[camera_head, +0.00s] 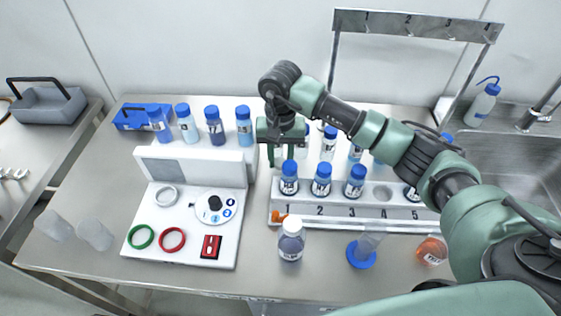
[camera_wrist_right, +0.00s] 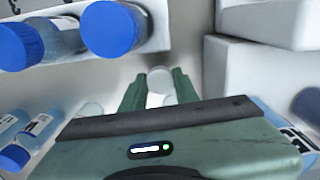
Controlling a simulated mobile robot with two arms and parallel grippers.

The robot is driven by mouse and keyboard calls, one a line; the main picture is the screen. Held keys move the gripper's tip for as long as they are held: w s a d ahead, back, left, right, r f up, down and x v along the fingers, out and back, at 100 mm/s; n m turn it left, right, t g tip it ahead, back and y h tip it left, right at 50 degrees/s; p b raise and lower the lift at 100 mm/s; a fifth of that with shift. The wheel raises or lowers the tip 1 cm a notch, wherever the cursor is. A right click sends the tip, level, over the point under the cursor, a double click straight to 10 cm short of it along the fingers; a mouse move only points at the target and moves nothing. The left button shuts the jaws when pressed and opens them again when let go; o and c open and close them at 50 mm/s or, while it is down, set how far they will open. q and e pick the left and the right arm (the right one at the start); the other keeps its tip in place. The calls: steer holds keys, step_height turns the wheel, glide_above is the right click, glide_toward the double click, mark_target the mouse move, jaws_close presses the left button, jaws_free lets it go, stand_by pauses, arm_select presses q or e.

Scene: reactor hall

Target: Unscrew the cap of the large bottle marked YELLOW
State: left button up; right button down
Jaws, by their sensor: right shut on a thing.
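My right gripper (camera_head: 285,160) points down between the white device and the bottle rack, behind the rack's left end. It is shut on a small pale, rounded thing (camera_wrist_right: 160,82), which shows between the green fingers in the right wrist view; I cannot tell whether it is a cap or a bottle. No label reading YELLOW is legible. Several blue-capped bottles (camera_head: 213,126) stand behind the device, and others (camera_head: 328,143) stand behind the rack. A bottle with a white cap (camera_head: 291,242) stands at the front of the table. My left gripper is not in view.
A numbered rack (camera_head: 335,212) holds small blue-capped bottles. The white device (camera_head: 205,240) carries a dial and coloured rings. A blue-based cylinder (camera_head: 361,255), an orange bottle (camera_head: 432,250) and translucent vessels (camera_head: 96,235) stand nearby. A sink (camera_head: 525,150) is at right.

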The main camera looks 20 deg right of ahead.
step_height(320, 180, down, 2)
steer(key=shift+f, duration=0.15)
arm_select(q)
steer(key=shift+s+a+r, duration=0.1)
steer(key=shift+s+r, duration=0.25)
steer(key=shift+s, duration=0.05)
arm_select(e)
steer(key=shift+f, duration=0.25)
steer(key=c, duration=1.1)
jaws_free()
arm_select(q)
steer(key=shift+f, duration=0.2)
arm_select(e)
steer(key=shift+o, duration=0.2)
steer(key=shift+r, duration=0.1)
